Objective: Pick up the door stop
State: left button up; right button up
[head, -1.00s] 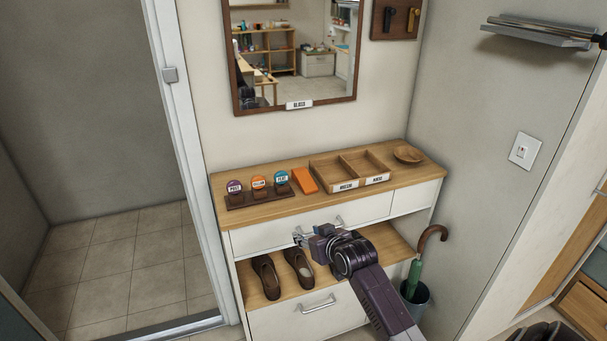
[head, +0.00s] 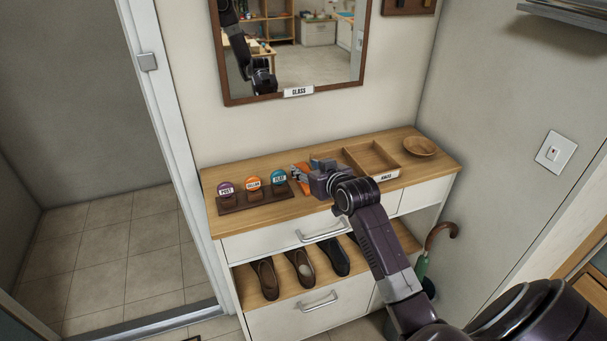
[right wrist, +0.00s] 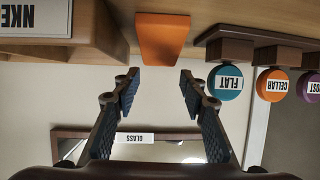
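The door stop, an orange wedge (head: 301,167), lies on the wooden top of the cabinet between the row of round tags and the divided tray. In the head view my right gripper (head: 304,177) covers much of it. In the right wrist view the door stop (right wrist: 162,38) shows whole, just beyond and between the fingertips. My right gripper (right wrist: 158,87) is open there, with nothing between its fingers. The gap between the fingers and the wedge is hard to judge. My left gripper is not in view.
Tags marked POST, CELLAR and FLAT (head: 252,186) stand on a dark rack left of the wedge. The divided wooden tray (head: 372,158) is close on its right, with a wooden bowl (head: 420,146) beyond. A mirror (head: 291,93) hangs behind. Shoes (head: 301,268) sit on the shelf below.

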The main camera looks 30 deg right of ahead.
aim_at(301, 168)
jog(key=shift+w+d+f+p, duration=0.15)
jog(key=shift+w+f+p, duration=0.35)
jog(key=shift+w+f, duration=0.35)
jog(key=x, duration=0.3)
jog(key=shift+f, duration=0.1)
jog(key=shift+c, duration=0.4)
jog(key=c, duration=0.5)
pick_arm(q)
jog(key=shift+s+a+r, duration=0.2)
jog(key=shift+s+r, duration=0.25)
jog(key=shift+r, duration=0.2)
pick_arm(e)
jog(key=shift+c, duration=1.3)
